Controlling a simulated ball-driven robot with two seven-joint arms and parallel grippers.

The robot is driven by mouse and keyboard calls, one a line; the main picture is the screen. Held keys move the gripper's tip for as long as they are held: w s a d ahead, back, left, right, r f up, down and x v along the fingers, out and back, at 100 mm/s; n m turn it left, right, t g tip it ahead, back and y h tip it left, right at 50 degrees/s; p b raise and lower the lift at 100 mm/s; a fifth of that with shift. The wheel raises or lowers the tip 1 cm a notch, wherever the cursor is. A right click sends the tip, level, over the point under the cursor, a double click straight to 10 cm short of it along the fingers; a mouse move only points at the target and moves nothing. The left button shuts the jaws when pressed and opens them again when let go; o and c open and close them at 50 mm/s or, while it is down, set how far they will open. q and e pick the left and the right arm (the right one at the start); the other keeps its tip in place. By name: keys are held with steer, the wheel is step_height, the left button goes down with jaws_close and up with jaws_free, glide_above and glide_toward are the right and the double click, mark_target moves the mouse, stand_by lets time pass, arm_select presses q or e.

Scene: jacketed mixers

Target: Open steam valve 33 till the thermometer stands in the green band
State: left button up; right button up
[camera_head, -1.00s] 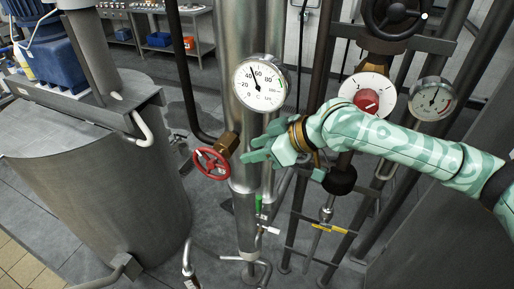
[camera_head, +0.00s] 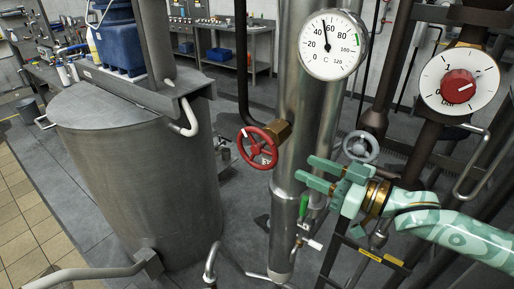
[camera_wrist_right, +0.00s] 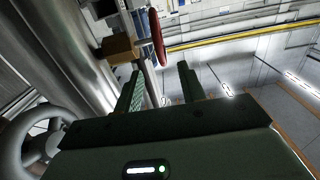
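The valve is a red handwheel (camera_head: 257,148) on a brass body at the left of a steel column; its label is too small to read surely. It also shows edge-on in the right wrist view (camera_wrist_right: 157,38). The thermometer (camera_head: 333,45) is a white dial higher on the column. Its needle stands between 40 and 60, short of the green band at the dial's right. My right gripper (camera_head: 308,173) is open and empty, right of the handwheel and apart from it. In the wrist view its fingers (camera_wrist_right: 159,88) are spread, with the wheel beyond. My left gripper is not in view.
A grey handwheel (camera_head: 361,146) is behind my right gripper. A white dial with a red knob (camera_head: 458,86) is at the right. A green-handled small valve (camera_head: 304,204) is below. A large steel vessel (camera_head: 140,180) fills the left. Dark pipes stand at the right.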

mark_target(257, 146)
steer(key=x, duration=1.4)
steer(key=shift+w+a+f+p, duration=0.1)
steer(key=shift+w+a+p, duration=0.1)
steer(key=shift+p, duration=0.2)
steer(key=shift+s, duration=0.1)
jaws_close()
